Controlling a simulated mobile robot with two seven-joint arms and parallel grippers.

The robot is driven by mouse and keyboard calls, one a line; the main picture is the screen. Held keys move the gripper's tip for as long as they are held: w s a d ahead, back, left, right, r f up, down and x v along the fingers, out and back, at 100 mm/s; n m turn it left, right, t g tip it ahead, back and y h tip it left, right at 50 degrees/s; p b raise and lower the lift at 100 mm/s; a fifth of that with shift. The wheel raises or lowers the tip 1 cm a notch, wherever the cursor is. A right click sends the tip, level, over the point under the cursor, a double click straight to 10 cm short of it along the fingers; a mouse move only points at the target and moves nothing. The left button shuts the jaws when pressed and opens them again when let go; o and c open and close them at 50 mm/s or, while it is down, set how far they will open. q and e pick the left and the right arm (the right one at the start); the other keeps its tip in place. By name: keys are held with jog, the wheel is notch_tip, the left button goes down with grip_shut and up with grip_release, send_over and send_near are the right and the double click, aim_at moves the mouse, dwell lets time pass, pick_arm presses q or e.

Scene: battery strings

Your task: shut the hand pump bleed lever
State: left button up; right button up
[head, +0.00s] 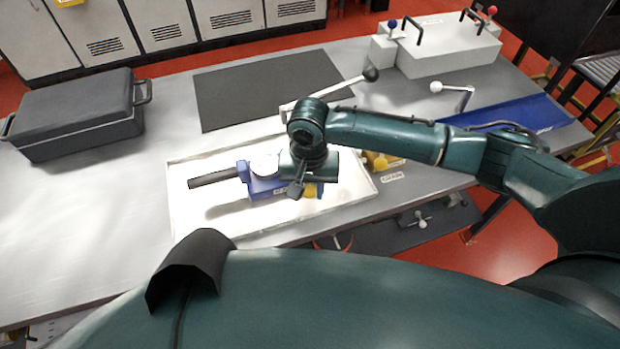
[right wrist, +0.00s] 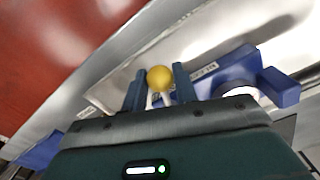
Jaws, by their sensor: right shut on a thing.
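The blue hand pump (head: 262,187) lies in a shallow white tray (head: 190,226), with its black handle (head: 212,179) pointing left and a round white gauge (head: 264,166) on top. The yellow knob of the bleed lever (head: 309,190) shows at the pump's right end. My right gripper (head: 298,187) is over that end and partly hides it. In the right wrist view the yellow knob (right wrist: 160,77) sits between the two fingers of my right gripper (right wrist: 158,90), which is shut on the lever. A white label lies beside it on the blue body (right wrist: 228,72). My left gripper is out of view.
A dark lidded case (head: 75,118) stands at the left of the grey table. A black mat (head: 262,88) lies behind the tray. A grey block with levers (head: 450,50) and a blue tray (head: 520,112) are at the right. The table left of the tray is clear.

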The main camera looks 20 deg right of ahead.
jog(key=shift+c, duration=0.8)
jog(key=shift+s+d+r+n+p, duration=0.1)
jog(key=shift+s+d+n+p, duration=0.05)
jog(key=shift+d+n+p, duration=0.65)
jog(key=shift+n, duration=0.4)
jog(key=shift+d, duration=0.1)
